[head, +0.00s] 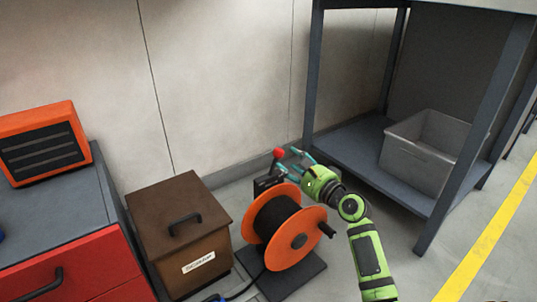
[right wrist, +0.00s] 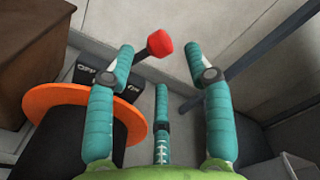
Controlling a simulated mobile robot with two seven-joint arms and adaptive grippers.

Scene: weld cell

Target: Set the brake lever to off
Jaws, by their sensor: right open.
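The brake lever (head: 277,154) has a round red knob and rises from a black box (head: 266,184) behind the orange cable reel (head: 285,228). In the right wrist view the red knob (right wrist: 159,43) shows between the fingertips of my right gripper (right wrist: 163,66), nearer the left finger, which hides part of the lever's shaft. My right gripper (head: 289,160) is open, with teal fingers beside the lever; I see no grip on it. The box's white lettering (right wrist: 86,70) is partly legible, and which setting the lever stands at cannot be told. My left gripper is not in view.
A brown lidded box (head: 178,215) stands left of the reel, beside a red drawer cabinet (head: 80,262) with an orange heater-like unit (head: 42,143). A grey bin (head: 418,146) sits on the shelf of a dark rack (head: 345,165) at right. The wall is close behind.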

